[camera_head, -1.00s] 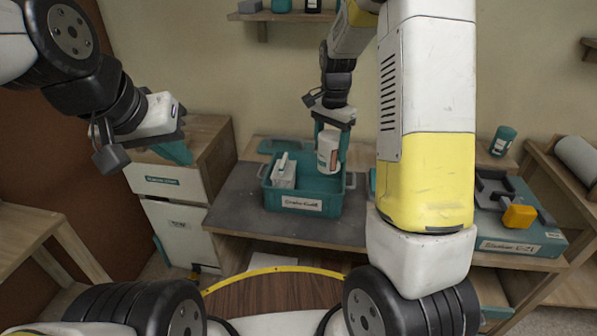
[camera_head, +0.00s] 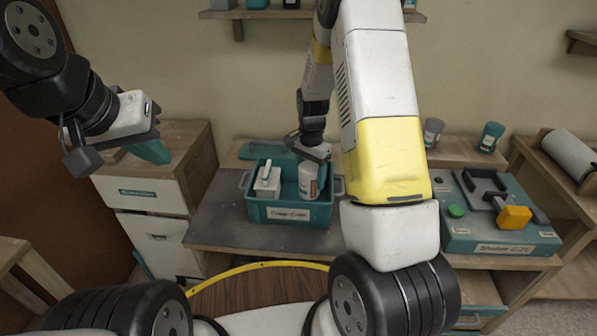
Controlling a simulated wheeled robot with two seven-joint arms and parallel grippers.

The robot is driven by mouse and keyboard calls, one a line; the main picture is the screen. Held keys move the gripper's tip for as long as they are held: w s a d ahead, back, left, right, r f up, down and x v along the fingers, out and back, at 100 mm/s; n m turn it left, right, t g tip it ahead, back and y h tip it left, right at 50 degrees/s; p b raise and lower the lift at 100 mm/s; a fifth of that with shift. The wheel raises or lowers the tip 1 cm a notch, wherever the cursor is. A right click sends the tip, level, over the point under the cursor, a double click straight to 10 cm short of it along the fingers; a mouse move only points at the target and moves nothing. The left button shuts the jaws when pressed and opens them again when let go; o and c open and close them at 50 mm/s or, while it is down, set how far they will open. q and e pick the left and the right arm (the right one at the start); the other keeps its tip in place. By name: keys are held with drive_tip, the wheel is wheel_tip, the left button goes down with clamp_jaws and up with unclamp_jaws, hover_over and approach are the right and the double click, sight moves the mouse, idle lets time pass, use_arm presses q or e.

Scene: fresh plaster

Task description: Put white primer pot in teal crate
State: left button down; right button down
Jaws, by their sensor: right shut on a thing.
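The white primer pot (camera_head: 308,182) is upright inside the right part of the teal crate (camera_head: 290,214), its lower part hidden behind the crate's front wall. My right gripper (camera_head: 316,166) reaches down over the crate from above and is shut on the pot; its fingers are mostly hidden. A pale boxy object with a handle (camera_head: 267,182) stands in the crate's left part. My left gripper (camera_head: 150,152) hangs over the drawer cabinet at the left, away from the crate; its finger gap cannot be made out.
The crate stands on a grey mat (camera_head: 218,215) on the bench. A teal shaker unit (camera_head: 490,242) with a yellow block (camera_head: 514,217) is at the right. A grey pot (camera_head: 433,132) and a teal pot (camera_head: 491,137) stand behind. My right arm hides part of the bench.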

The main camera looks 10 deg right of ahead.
sight(310, 186)
drive_tip(key=shift+f, duration=2)
drive_tip(key=shift+c, duration=1.8)
unclamp_jaws()
drive_tip(key=shift+f, duration=0.15)
wheel_tip(310, 186, up, 12)
drive_tip(key=shift+f, duration=0.1)
drive_tip(key=s+r+n+t+y, duration=0.15)
drive_tip(key=s+r, duration=0.35)
drive_tip(key=r, duration=0.5)
drive_tip(key=s+a+r+n+t, duration=0.1)
drive_tip(key=s+r+n, duration=0.3)
drive_tip(key=s, duration=0.5)
drive_tip(key=s+a+r+n+t, duration=0.2)
drive_tip(key=s+r+n, duration=0.3)
drive_tip(key=s, duration=0.5)
wheel_tip(310, 186, up, 3)
drive_tip(key=shift+s+f+t+y, duration=0.2)
drive_tip(key=shift+t+y, duration=0.15)
drive_tip(key=shift+t, duration=0.5)
